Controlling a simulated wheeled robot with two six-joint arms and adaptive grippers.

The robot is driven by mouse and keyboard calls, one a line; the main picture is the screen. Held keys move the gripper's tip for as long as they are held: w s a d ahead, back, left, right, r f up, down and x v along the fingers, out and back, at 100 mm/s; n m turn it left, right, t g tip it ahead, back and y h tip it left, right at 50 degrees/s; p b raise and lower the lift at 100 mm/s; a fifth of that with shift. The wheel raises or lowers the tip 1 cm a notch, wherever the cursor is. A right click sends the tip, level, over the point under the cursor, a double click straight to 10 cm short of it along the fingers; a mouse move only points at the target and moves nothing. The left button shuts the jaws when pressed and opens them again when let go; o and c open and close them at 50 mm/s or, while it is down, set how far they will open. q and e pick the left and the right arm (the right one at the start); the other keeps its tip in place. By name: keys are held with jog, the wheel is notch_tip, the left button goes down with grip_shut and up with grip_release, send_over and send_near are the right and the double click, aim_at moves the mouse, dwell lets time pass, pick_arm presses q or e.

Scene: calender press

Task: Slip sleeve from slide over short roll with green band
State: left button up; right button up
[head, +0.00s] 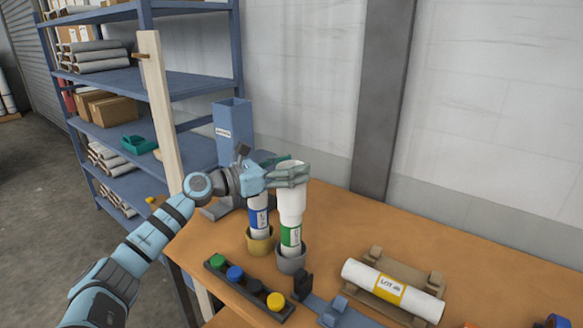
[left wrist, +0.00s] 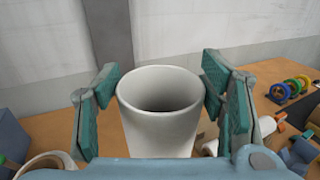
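The white sleeve (head: 291,206) stands upright around the upper part of the short roll with the green band (head: 291,238). The roll's label and green band show below the sleeve's lower edge, and its foot stands in a grey cup (head: 291,263). The left wrist view shows the sleeve's open round rim (left wrist: 160,92) between the finger pads; the inside is dark. A blue slide (head: 335,312) lies at the front of the bench. My right gripper is out of view.
A roll with a blue band (head: 259,219) stands close by on the left in a yellow cup (head: 260,243). A button strip (head: 247,288) lies in front. A yellow-banded roll (head: 393,290) lies on a cradle at right. A wooden post (head: 160,105) and shelving stand left.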

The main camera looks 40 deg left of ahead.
pick_arm(q)
jog(key=o, duration=0.3)
jog(key=shift+r, duration=0.1)
notch_tip(320, 180, up, 10)
dwell(0.3)
dwell(0.8)
